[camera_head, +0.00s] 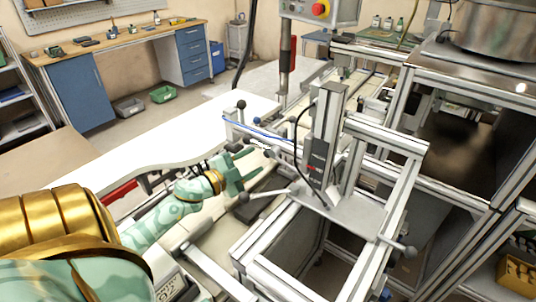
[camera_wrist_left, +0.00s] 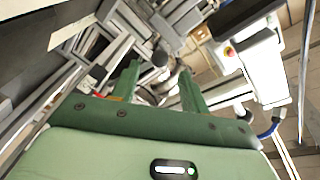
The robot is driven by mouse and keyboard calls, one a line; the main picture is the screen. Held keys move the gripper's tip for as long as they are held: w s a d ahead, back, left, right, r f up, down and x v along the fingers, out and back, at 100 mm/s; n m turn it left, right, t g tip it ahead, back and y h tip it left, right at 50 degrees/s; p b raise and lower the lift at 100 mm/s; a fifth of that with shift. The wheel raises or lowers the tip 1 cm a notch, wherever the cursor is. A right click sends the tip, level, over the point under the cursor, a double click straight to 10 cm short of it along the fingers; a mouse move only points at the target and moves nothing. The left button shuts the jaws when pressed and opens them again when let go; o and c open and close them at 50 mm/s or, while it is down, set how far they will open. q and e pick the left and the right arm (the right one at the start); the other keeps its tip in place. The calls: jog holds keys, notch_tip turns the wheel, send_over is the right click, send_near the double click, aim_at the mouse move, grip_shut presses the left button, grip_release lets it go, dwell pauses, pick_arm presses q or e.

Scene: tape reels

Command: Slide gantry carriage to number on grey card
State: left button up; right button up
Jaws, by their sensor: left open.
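The gantry carriage (camera_head: 322,150) is an upright metal column with a dark unit on its front. It stands on a flat plate across an aluminium frame (camera_head: 405,190), right of centre in the head view. A lever with a dark knob (camera_head: 243,197) reaches left from near the plate. My left gripper (camera_head: 250,164) is open and empty, left of the carriage and apart from it, above and behind that knob. In the left wrist view its two green fingers (camera_wrist_left: 158,76) are spread, with blurred metal parts beyond them. My right gripper is not in view.
Another dark knob (camera_head: 241,103) stands at the frame's far left corner and one (camera_head: 409,251) at its near right. A white table (camera_head: 150,150) lies behind my left arm. A steel drum (camera_head: 500,30) stands on a bench at the right. A workbench is at the back left.

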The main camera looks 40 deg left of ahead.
aim_at(265, 155)
pick_arm(q)
jog(key=w, duration=0.6)
jog(key=shift+w+d, duration=0.25)
jog(key=shift+d, duration=0.05)
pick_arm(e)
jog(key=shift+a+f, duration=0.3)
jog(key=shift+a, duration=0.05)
